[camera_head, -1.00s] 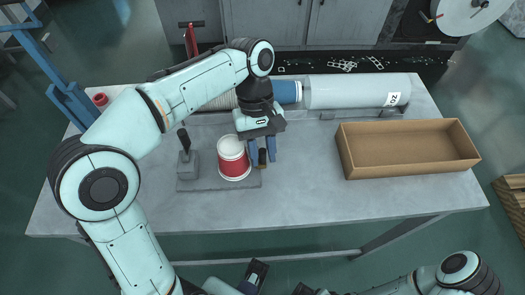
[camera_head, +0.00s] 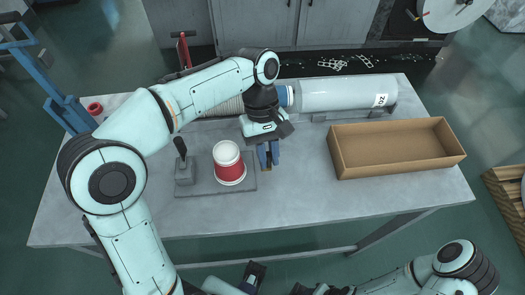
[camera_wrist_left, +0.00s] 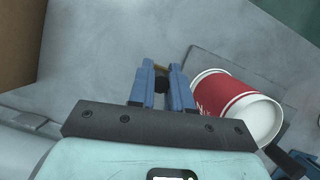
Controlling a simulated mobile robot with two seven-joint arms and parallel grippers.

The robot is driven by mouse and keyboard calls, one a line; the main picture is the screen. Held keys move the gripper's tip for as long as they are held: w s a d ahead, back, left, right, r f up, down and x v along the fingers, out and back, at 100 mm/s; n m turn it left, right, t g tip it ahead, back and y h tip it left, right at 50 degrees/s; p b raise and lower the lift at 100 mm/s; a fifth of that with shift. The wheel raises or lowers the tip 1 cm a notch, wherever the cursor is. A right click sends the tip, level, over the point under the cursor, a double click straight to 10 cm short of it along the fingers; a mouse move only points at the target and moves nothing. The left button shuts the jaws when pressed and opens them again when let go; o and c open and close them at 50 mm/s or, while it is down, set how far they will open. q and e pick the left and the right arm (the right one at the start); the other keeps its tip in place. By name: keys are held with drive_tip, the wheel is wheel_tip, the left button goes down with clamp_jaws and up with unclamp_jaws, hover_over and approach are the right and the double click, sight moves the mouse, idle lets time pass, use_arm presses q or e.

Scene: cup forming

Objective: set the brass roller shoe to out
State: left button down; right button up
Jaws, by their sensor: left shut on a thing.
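The brass roller shoe (camera_head: 267,167) is a small brownish piece at the right side of the grey base plate (camera_head: 208,190). My left gripper (camera_head: 268,155) comes down over it from behind, its blue fingers shut on its dark upper part. In the left wrist view the fingers (camera_wrist_left: 161,88) close around a dark knob, with a brown edge of the shoe (camera_wrist_left: 160,67) just beyond. The fingers hide most of the shoe. A red and white cup (camera_head: 229,165) stands upright on the plate, left of the gripper and apart from it.
A grey block with a black handle (camera_head: 183,165) stands on the plate's left. A long grey cylinder (camera_head: 340,93) lies along the back. An open cardboard box (camera_head: 397,150) sits at the right. The table is bare in front of the gripper and box.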

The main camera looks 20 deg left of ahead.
use_arm(q)
drive_tip(key=shift+d, duration=0.1)
drive_tip(key=c, duration=1.3)
unclamp_jaws()
drive_tip(key=shift+w+d, duration=0.1)
drive_tip(key=shift+w, duration=0.05)
drive_tip(key=shift+c, duration=0.2)
drive_tip(key=shift+r, duration=0.1)
drive_tip(key=p+v, duration=0.4)
drive_tip(key=v, duration=0.9)
drive_tip(key=shift+p, duration=0.3)
use_arm(e)
drive_tip(key=r, duration=0.1)
drive_tip(key=w+r, duration=0.1)
drive_tip(key=r, duration=0.1)
drive_tip(key=w+r, duration=0.1)
drive_tip(key=r, duration=0.1)
drive_tip(key=shift+w, duration=0.2)
drive_tip(key=shift+s+d, duration=0.1)
